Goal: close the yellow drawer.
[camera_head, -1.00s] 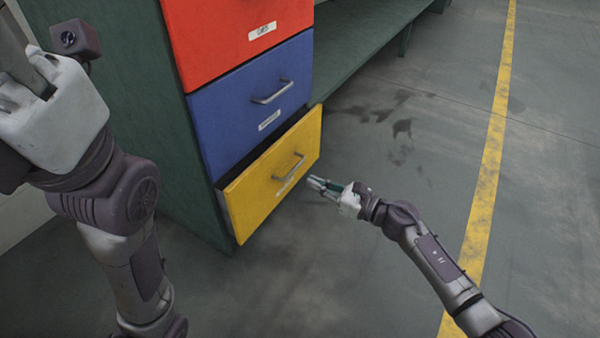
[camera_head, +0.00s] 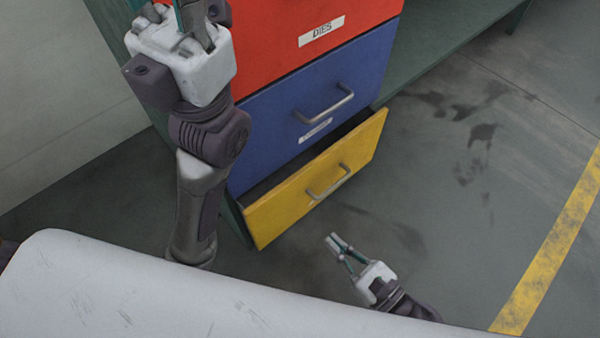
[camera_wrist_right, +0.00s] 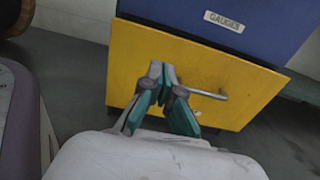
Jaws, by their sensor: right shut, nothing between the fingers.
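The yellow drawer (camera_head: 290,205) is the lowest drawer of the green cabinet. It stands partly out, with a dark gap behind the top of its front. Its metal handle (camera_head: 328,183) is on the front. My right gripper (camera_head: 333,241) is shut and empty, in front of the drawer and apart from it in the head view. In the right wrist view the shut fingers (camera_wrist_right: 162,70) overlap the yellow front (camera_wrist_right: 135,55), left of the handle (camera_wrist_right: 208,93). My left gripper (camera_head: 178,12) is raised at the top left, its fingertips cut off by the frame.
A blue drawer (camera_head: 270,120) and a red drawer (camera_head: 270,45) above are closed. A green shelf (camera_head: 450,50) extends right of the cabinet. The floor (camera_head: 450,200) right of the drawer is clear up to the yellow line (camera_head: 555,250).

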